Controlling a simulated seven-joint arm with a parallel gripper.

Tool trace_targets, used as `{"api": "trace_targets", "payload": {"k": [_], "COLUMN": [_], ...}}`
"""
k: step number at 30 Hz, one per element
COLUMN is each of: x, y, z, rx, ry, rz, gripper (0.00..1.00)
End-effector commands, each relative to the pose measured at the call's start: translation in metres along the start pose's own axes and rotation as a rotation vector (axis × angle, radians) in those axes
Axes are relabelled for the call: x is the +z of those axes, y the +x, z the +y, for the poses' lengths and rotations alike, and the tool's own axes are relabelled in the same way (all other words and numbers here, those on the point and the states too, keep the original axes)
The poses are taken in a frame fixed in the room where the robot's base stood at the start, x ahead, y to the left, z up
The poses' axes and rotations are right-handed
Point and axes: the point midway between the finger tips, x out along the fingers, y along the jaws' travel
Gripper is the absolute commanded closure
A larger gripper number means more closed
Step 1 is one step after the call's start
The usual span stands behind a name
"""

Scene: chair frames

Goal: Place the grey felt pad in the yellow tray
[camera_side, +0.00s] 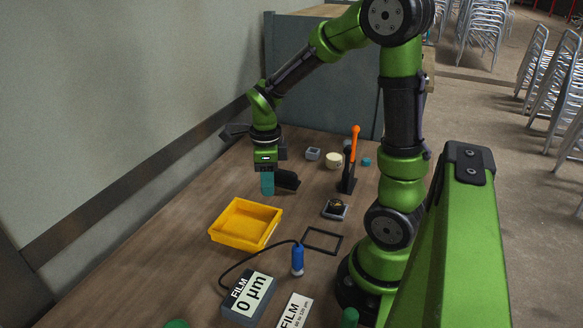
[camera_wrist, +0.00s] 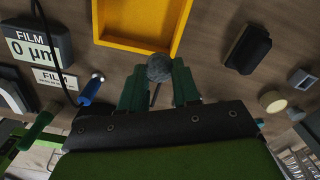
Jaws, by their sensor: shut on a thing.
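The grey felt pad (camera_wrist: 159,67) is a dark grey round piece between the tips of my gripper (camera_wrist: 160,86) in the wrist view. My gripper is shut on it. In the side view my gripper (camera_side: 267,184) points down over the table, behind the yellow tray and a little to its right; the pad cannot be made out there. The yellow tray (camera_side: 243,228) lies on the table, its floor bare. In the wrist view the tray's near rim (camera_wrist: 132,45) is just beyond the pad, which overlaps its edge in the picture.
A black block (camera_side: 287,180) stands right beside my gripper. Behind are a cream cylinder (camera_side: 333,160), a small grey box (camera_side: 313,153) and an orange-handled tool (camera_side: 353,145). A film gauge (camera_side: 248,297) with a cabled blue probe (camera_side: 297,260) lies in front of the tray.

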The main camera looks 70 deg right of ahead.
Motion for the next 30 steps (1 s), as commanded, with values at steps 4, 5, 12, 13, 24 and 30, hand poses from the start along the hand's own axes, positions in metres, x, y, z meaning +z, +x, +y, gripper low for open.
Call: {"api": "trace_targets", "payload": {"k": [4,5,12,13,24,30], "x": [0.046,0.053,0.069,0.069,0.068,0.068], "y": [0.006,0.006,0.004,0.006,0.063,0.088], "z": [0.029,0.034,0.043,0.043,0.043,0.043], "rx": [0.0,0.0,0.0,0.001,0.001,0.002], "ry": [-0.325,-0.376,-0.577,-0.585,-0.598,-0.598], "rz": [0.0,-0.001,0.001,0.002,0.003,0.003], "gripper": [0.97,0.97,0.97,0.97,0.97,0.97]}}
